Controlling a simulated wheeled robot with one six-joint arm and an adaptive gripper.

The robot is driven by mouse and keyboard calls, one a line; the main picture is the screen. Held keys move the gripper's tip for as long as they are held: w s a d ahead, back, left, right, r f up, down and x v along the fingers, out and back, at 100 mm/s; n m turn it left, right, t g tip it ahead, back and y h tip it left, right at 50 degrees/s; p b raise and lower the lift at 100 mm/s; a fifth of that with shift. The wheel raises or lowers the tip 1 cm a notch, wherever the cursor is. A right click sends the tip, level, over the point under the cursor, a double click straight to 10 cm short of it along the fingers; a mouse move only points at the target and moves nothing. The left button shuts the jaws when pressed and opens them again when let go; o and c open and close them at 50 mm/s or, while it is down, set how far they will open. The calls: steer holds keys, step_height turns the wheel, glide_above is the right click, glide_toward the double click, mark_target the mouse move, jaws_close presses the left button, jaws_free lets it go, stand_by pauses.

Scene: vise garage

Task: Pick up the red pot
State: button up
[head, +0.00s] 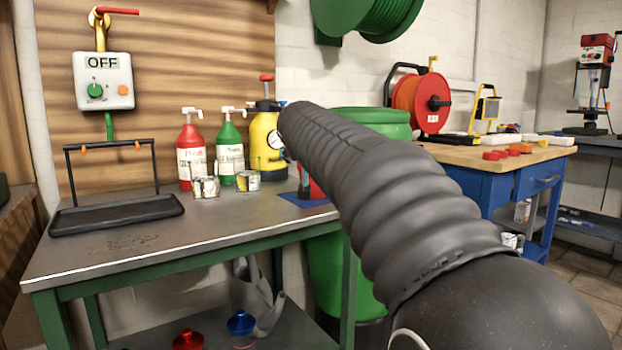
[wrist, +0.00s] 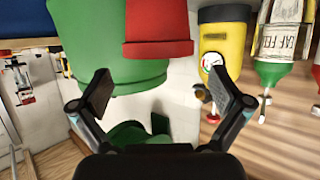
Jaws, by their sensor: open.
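The red pot (wrist: 157,28) shows at the top middle of the wrist view, with its rim toward my gripper; the top of the frame cuts it off. In the head view only a red sliver of it (head: 316,190) shows beside my arm, on a blue mat (head: 296,199) at the bench's right end. My gripper (wrist: 160,76) is open and empty. Its two fingers are spread to either side, short of the pot, which lies between and beyond them in the picture. My arm hides most of the pot and gripper in the head view.
A yellow sprayer (head: 265,146), green bottle (head: 230,155) and red bottle (head: 191,158) stand left of the pot, with small cans (head: 206,187) in front. A big green bin (head: 370,118) stands behind. The bench's front middle (head: 200,222) is clear.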

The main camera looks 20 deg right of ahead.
steer(key=shift+x, duration=2.75)
steer(key=shift+s+d, duration=0.1)
steer(key=shift+s, duration=0.05)
steer(key=c, duration=1)
steer(key=shift+c, duration=0.9)
steer(key=shift+r, duration=0.1)
